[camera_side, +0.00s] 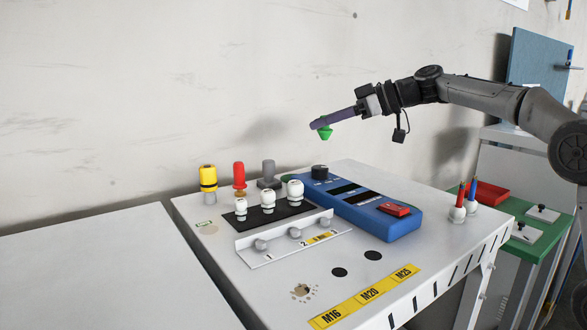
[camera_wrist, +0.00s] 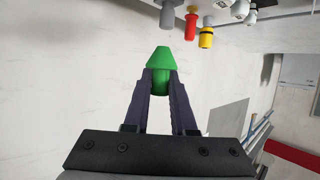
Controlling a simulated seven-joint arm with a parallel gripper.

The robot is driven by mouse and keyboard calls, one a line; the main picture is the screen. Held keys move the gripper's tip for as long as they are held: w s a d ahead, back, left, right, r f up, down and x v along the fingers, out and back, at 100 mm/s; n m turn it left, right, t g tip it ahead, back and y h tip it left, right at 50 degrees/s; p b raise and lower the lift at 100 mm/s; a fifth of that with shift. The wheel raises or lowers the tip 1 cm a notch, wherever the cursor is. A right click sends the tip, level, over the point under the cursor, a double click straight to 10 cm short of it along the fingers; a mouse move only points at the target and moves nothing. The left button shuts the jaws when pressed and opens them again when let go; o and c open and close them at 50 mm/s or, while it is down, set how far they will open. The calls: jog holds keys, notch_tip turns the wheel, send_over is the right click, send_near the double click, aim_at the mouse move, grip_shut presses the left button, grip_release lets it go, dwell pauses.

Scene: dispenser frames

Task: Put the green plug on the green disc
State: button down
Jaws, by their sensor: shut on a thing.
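The green plug (camera_side: 325,133) is held in the air above the white bench, clear of everything below; it also shows in the wrist view (camera_wrist: 160,60), with its tapered end beyond the fingertips. My gripper (camera_side: 318,124) is shut on it, one finger on each side in the wrist view (camera_wrist: 160,80). What looks like the green disc (camera_side: 287,178) shows as a small dark green patch at the back of the bench, right of the grey plug (camera_side: 268,172). It is mostly hidden behind a white-capped plug (camera_side: 295,190).
A yellow plug (camera_side: 208,178) and a red plug (camera_side: 239,174) stand left of the grey one. White-capped plugs stand on a black plate (camera_side: 262,217). A blue box (camera_side: 372,210) with a black knob lies to the right. The bench front has free room around two black spots.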

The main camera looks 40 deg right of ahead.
jog(key=w+f, duration=0.2)
jog(key=w, duration=0.1)
jog(key=w+f, duration=0.3)
jog(key=w, duration=0.1)
jog(key=w+f, duration=0.3)
jog(key=shift+w+a+f, duration=0.1)
jog(key=shift+w+a, duration=0.1)
jog(key=shift+w, duration=0.1)
jog(key=shift+w+f, duration=0.2)
jog(key=shift+f, duration=1.55)
jog(key=shift+f, duration=0.1)
jog(key=c, duration=0.7)
grip_release()
jog(key=shift+f, duration=0.1)
jog(key=shift+c, duration=0.2)
